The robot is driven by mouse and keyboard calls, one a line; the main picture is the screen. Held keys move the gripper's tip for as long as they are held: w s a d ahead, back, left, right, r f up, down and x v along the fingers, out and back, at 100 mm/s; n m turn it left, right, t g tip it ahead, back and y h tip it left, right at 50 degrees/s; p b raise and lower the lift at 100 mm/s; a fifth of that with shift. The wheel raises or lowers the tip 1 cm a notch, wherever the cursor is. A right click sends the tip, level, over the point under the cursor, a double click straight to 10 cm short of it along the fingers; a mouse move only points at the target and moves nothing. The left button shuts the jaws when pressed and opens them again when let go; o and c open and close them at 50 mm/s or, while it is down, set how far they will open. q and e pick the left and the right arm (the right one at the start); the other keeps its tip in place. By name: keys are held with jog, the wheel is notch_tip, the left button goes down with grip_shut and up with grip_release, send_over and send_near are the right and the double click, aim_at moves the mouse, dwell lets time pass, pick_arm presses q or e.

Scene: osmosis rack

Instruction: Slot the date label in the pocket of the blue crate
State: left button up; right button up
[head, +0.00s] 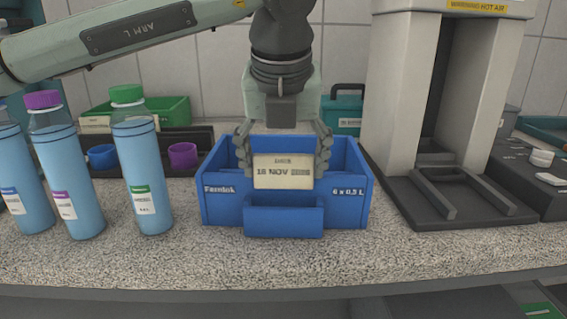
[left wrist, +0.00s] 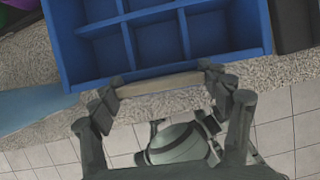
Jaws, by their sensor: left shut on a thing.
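The date label (head: 283,172) is a cream card reading "18 NOV" with a partly unclear year. My left gripper (head: 284,158) is shut on it by its two side edges and holds it upright, its face toward the head camera. The blue crate (head: 351,211) stands on the counter, and its pocket (head: 284,221) is on the front face. In the head view the label appears just above the pocket, over the crate's front wall. In the left wrist view the label (left wrist: 160,85) shows edge-on between the fingertips, beside the divided crate (left wrist: 165,75). My right gripper is not in view.
Several bottles of blue liquid (head: 140,165) with green or purple caps stand left of the crate. A grey hot-air machine (head: 399,95) stands close on the right. Behind are a green bin (head: 170,112) and a teal case (head: 343,112). Speckled counter (head: 400,258) in front is clear.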

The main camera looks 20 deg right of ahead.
pick_arm(q)
jog(key=shift+f+b, duration=0.3)
jog(key=shift+b, duration=0.1)
dwell(0.3)
jog(key=shift+r, duration=0.2)
dwell(0.4)
jog(key=o, duration=1.1)
jog(key=shift+r, duration=0.1)
jog(key=v, duration=1.1)
jog(key=shift+s+r, duration=0.2)
jog(key=shift+r, duration=0.15)
